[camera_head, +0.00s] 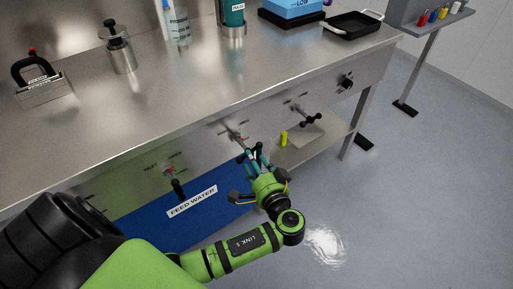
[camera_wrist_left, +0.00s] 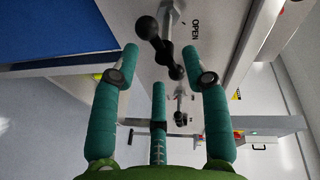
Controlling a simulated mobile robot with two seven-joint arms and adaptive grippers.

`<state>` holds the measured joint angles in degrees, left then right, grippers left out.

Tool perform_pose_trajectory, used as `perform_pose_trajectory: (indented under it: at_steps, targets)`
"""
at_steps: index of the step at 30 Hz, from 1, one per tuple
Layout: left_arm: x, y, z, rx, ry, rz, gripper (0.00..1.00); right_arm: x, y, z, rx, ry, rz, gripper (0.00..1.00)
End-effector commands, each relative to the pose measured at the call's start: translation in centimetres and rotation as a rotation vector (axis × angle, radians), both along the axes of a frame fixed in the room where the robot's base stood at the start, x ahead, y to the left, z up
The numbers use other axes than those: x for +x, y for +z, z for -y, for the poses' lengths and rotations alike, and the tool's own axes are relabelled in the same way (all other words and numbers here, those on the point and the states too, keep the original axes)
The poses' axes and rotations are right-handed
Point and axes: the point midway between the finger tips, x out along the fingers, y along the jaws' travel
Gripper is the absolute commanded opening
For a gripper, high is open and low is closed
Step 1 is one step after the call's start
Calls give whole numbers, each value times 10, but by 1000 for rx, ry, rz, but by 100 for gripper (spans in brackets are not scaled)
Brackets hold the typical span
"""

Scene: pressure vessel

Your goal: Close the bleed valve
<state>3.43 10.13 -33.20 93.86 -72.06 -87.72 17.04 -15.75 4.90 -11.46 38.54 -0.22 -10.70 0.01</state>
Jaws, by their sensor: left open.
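My left gripper (camera_head: 251,157) reaches up to the bench's front panel, its teal fingers spread and empty. It also shows in the left wrist view (camera_wrist_left: 160,66). I cannot read which valve is the bleed valve. My right gripper is not in view.
An INLET valve (camera_head: 177,187) and a blue FEED WATER panel (camera_head: 205,212) are to the left. A black knob (camera_head: 347,81) is at the right. A lower shelf (camera_head: 312,139) holds a yellow item (camera_head: 284,138).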

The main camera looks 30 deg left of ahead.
Motion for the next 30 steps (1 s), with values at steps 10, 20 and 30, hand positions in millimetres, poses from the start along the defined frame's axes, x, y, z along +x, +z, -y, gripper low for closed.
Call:
perform_pose_trajectory:
  at_steps: [10,20,30]
  targets:
    - [24,-5,-32,1,-3,1,46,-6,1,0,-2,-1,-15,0]
    - [25,-5,-33,-1,-3,1,26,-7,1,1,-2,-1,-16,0]
    - [25,-4,-33,5,-4,-22,0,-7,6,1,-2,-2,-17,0]
